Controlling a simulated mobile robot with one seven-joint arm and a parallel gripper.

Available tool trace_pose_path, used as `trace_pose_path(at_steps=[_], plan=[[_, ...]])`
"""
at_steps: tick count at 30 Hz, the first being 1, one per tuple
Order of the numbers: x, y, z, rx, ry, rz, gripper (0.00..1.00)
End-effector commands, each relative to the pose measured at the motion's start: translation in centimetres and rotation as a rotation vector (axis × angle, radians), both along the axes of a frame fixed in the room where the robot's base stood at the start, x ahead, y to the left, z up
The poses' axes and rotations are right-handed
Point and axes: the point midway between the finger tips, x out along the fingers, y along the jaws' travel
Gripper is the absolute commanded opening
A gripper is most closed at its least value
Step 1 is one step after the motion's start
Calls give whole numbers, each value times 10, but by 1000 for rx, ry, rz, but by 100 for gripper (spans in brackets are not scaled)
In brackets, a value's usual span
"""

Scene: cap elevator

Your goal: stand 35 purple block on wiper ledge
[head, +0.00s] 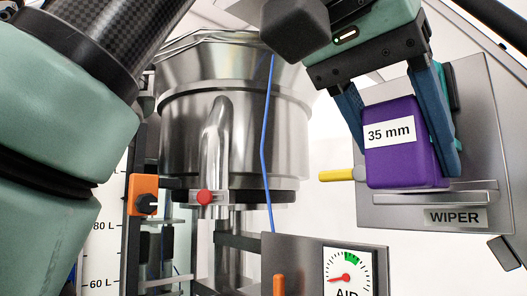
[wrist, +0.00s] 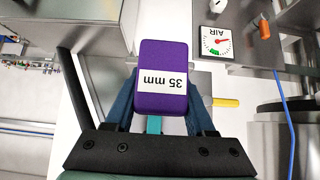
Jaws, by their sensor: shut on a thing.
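The purple block (head: 402,160) carries a white "35 mm" label and is upright between the blue fingers of my gripper (head: 407,125). My gripper is shut on its two sides. In the wrist view the block (wrist: 161,105) shows label-side up, between the fingers (wrist: 160,112). In the head view the block's lower edge is right at or just above the metal wiper ledge (head: 420,197); I cannot tell whether it touches. The ledge sticks out from a grey plate (head: 480,120) above a "WIPER" label (head: 455,217).
A yellow peg (head: 337,175) lies just left of the block. A steel bowl (head: 235,130) stands left, with a blue cable (head: 265,150) in front. An AIR gauge panel (head: 300,255) is below. Open space lies between the bowl and the wiper plate.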

Motion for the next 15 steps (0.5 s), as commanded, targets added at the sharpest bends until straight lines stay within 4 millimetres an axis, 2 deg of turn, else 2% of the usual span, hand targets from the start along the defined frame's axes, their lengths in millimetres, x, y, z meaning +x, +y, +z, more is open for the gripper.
trace_pose_path(at_steps=[15], plan=[[6, -9, 0, 0, -1, -1, 0]])
